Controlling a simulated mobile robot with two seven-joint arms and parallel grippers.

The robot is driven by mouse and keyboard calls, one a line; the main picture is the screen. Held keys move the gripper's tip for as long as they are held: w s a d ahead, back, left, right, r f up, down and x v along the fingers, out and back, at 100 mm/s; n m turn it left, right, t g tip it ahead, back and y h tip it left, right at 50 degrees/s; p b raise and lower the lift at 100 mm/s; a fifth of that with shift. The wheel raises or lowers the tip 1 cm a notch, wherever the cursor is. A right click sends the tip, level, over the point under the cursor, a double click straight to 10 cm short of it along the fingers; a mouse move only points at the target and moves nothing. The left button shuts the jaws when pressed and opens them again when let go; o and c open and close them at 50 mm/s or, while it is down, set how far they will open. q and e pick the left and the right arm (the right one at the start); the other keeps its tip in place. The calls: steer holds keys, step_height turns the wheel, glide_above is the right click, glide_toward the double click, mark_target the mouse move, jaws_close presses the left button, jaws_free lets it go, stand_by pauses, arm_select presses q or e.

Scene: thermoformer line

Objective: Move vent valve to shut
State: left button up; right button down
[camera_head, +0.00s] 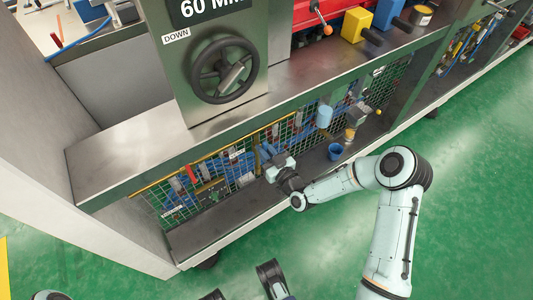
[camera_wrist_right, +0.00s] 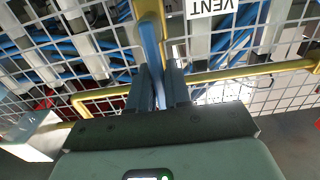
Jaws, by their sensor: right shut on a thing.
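The vent valve has a blue lever (camera_wrist_right: 149,45), which stands against the wire mesh beside a white VENT label (camera_wrist_right: 211,7) in the wrist view. My right gripper (camera_wrist_right: 160,88) is shut on this lever, with one finger on each side of it. The lever runs away from the fingers towards a yellow pipe (camera_wrist_right: 146,9). In the head view my right gripper (camera_head: 267,155) is at the mesh front below the bench, and its fingers largely hide the valve.
A yellow rail (camera_wrist_right: 230,74) runs across the mesh close to the fingers. A red handle (camera_head: 191,174) is further left along the pipework. A blue cup (camera_head: 335,151) stands on the lower shelf (camera_head: 230,222), right of my gripper. The green floor in front is clear.

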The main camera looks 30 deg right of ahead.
stand_by(0.6)
steer(key=m, duration=0.1)
steer(key=d+m+p, duration=0.1)
steer(key=m, duration=0.1)
steer(key=shift+d+f+m, duration=0.15)
steer(key=shift+d+m, duration=0.1)
steer(key=shift+m, duration=0.05)
steer(key=m, duration=0.1)
steer(key=d+m, duration=0.1)
steer(key=m, duration=0.1)
steer(key=shift+w+d+f+m+p, duration=0.1)
steer(key=shift+d+f+m+p, duration=0.1)
steer(key=shift+f+m+p, duration=0.15)
